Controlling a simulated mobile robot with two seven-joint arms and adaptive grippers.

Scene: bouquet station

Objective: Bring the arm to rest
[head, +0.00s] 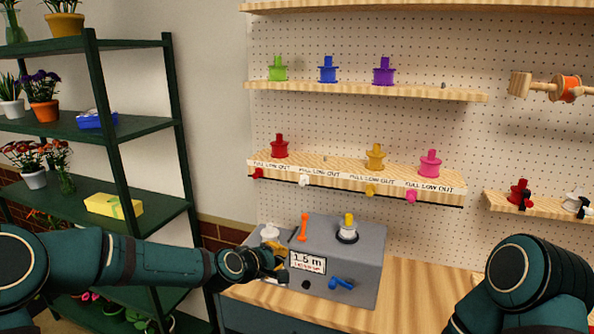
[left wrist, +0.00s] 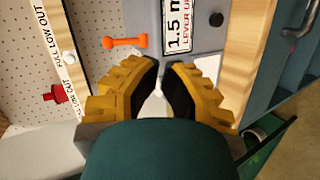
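My left arm reaches in from the left in the head view. Its gripper (head: 272,264) is at the front left of a grey ribbon machine (head: 366,258), just below a white spool (head: 269,233). In the left wrist view the yellow fingers with black pads (left wrist: 162,78) lie close together, with a narrow gap at the tips. A small white piece (left wrist: 158,86) shows between them; whether they grip it is unclear. My right arm (head: 530,285) shows at the lower right; its gripper is out of view.
A green plant shelf (head: 143,127) stands close behind my left arm. The wooden bench (head: 415,300) is bare right of the machine.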

